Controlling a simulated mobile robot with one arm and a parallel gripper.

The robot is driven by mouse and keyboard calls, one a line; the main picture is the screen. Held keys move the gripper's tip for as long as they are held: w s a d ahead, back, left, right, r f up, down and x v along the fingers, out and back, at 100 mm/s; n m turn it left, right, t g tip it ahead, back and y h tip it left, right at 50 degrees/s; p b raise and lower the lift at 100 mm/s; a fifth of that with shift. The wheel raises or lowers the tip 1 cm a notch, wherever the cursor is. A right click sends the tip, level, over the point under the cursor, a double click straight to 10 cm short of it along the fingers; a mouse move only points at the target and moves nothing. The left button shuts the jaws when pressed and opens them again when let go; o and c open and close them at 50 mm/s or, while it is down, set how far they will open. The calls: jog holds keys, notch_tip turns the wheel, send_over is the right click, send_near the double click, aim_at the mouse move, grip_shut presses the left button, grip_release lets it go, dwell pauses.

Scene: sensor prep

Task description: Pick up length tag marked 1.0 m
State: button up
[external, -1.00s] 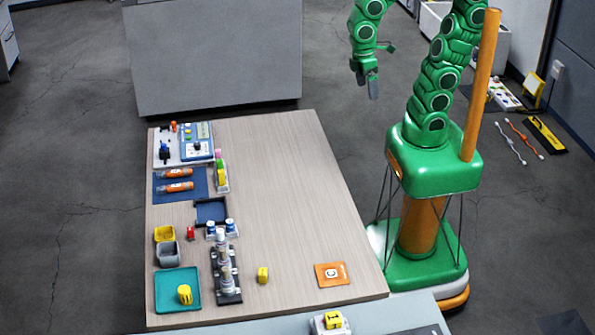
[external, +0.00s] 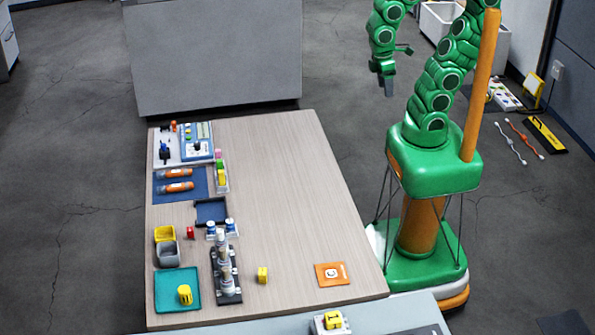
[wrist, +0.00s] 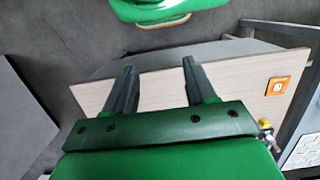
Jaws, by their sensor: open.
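I cannot read a 1.0 m marking on any object. Small yellow pieces that could be tags are one on the bare table (external: 262,275), one on the teal tray (external: 185,294) and one with a dark mark on a white holder (external: 333,320) at the front edge. My gripper (external: 388,85) hangs in the air beyond the table's far right side, well away from all of them. In the wrist view my gripper (wrist: 160,66) has its two fingers apart with nothing between them.
An orange square with a white symbol (external: 332,274) lies at the table's front right; it also shows in the wrist view (wrist: 276,86). The table's right half is mostly clear.

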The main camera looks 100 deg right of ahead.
aim_at(264, 265)
jog(key=w+a+f+m+g+y, duration=0.1)
jog(key=w+a+f+m+y, duration=0.15)
jog(key=w+a+y, duration=0.75)
jog(key=w+a+f+m+g+y, duration=0.15)
jog(key=w+a+m, duration=0.25)
jog(key=w+a, duration=1.4)
jog(key=w+a+f+m+t+y, duration=0.2)
jog(key=w+a+f+m+t, duration=0.2)
jog(key=w+a+f+m, duration=0.45)
jog(key=w+f+m+t, duration=0.1)
jog(key=w+f, duration=0.2)
jog(key=f, duration=0.2)
jog(key=w+d+f+m+t, duration=0.1)
jog(key=w+f+m, duration=0.1)
jog(key=f, duration=0.4)
jog(key=w+f+m+t, duration=0.1)
jog(key=w+f+m, duration=0.1)
jog(key=w+f, duration=0.2)
jog(key=shift+d+f, duration=0.25)
jog(key=shift+f, duration=0.4)
jog(key=shift+x, duration=0.9)
jog(key=shift+w+x, duration=0.2)
jog(key=shift+x, duration=1.3)
jog(key=shift+w+x, duration=0.25)
jog(key=shift+x, duration=1.3)
jog(key=shift+d+r, duration=0.1)
jog(key=shift+c, duration=0.4)
